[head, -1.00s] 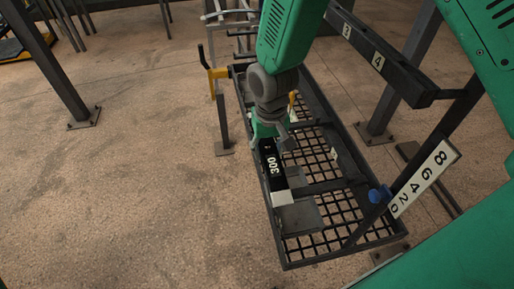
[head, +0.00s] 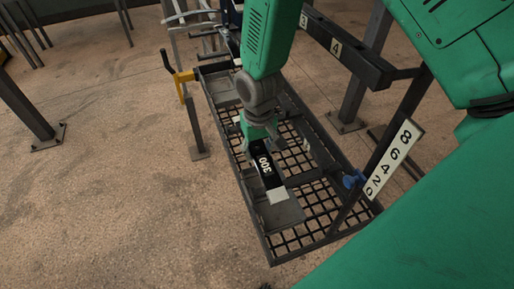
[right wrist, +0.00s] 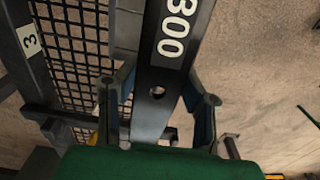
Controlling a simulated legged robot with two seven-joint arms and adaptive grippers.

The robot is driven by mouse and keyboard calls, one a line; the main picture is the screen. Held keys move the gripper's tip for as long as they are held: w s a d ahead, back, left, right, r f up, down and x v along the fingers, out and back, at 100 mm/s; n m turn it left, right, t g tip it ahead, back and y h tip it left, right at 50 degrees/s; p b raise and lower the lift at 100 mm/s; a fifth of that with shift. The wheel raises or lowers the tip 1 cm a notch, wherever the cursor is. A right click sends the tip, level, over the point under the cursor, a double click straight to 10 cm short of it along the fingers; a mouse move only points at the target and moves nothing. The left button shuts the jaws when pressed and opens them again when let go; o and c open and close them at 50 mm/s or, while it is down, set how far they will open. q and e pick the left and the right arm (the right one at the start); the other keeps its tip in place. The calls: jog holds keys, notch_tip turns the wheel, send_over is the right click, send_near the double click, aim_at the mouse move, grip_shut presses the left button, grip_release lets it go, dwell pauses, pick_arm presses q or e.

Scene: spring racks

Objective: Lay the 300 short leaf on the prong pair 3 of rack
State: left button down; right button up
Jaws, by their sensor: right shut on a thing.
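The 300 short leaf (head: 263,166) is a dark flat bar with a white "300" label and a pale end. My right gripper (head: 257,138) is shut on it, over the mesh basket in the head view. In the right wrist view the leaf (right wrist: 163,85) runs between the fingers of the gripper (right wrist: 158,95), with a round hole near the palm. The rack beam (head: 360,65) carries tags 3 (head: 304,20) and 4 (head: 335,47), at the upper right. A tag 3 (right wrist: 28,40) also shows in the right wrist view. The prongs of pair 3 are not clearly visible. My left gripper is not in view.
The long mesh basket (head: 252,220) lies below the leaf, with a grey plate (head: 284,214) in it. A number scale (head: 395,157) and blue knob (head: 353,180) stand at its right. A yellow-headed post (head: 184,77) stands at left.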

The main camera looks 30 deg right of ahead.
aim_at(258, 150)
jog(key=o, duration=1.3)
jog(key=shift+o, duration=0.2)
jog(key=shift+r, duration=0.1)
jog(key=shift+r, duration=0.35)
notch_tip(258, 150, up, 11)
